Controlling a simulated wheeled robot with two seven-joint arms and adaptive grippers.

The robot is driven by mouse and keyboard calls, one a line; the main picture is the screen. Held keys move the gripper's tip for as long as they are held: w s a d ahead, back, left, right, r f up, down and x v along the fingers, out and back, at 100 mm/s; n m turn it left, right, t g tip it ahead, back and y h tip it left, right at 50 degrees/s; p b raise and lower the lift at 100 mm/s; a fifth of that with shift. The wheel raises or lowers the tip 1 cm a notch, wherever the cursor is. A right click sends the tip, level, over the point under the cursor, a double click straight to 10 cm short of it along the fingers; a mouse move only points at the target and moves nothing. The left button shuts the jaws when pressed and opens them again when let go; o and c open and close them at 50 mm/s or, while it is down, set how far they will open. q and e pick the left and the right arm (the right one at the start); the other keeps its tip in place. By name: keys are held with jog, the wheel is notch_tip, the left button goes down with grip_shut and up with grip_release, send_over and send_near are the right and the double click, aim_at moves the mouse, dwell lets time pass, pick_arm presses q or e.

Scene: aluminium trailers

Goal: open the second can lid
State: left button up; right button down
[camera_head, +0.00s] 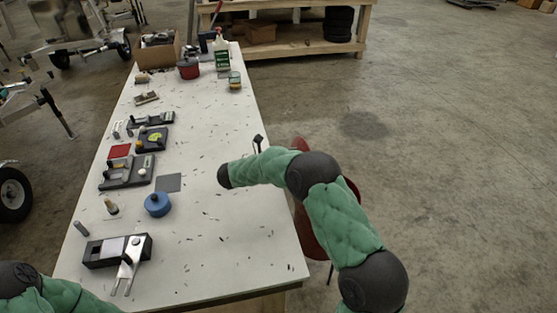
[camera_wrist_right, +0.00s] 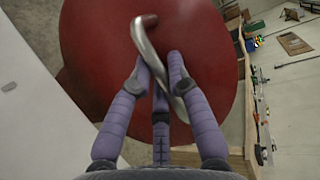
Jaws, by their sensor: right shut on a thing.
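In the right wrist view, my right gripper (camera_wrist_right: 160,68) has its purple fingers closed around a bent silver metal tool (camera_wrist_right: 150,40). The tool's hooked end points away from the fingers, over a round red surface. In the head view, my right arm reaches over the table's right edge, and its gripper cannot be made out. On the table stand a blue round can (camera_head: 157,204), a red can (camera_head: 188,68) and a small can with a yellow and green band (camera_head: 235,81). Which is the second can is unclear. My left gripper is out of view; only part of my left arm shows.
The long white table (camera_head: 215,225) holds dark fixtures (camera_head: 125,171) along its left side and dark bits scattered across it. A red round stool-like thing (camera_head: 304,228) stands beside its right edge. A wooden bench (camera_head: 290,45) is behind. The floor to the right is clear.

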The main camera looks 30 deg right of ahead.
jog(key=shift+s+d+y, duration=0.1)
jog(key=shift+d+y, duration=0.2)
jog(key=shift+d, duration=0.2)
jog(key=c, duration=1.1)
grip_release()
jog(key=shift+c, duration=0.2)
jog(key=shift+a, duration=0.1)
jog(key=v, duration=1.2)
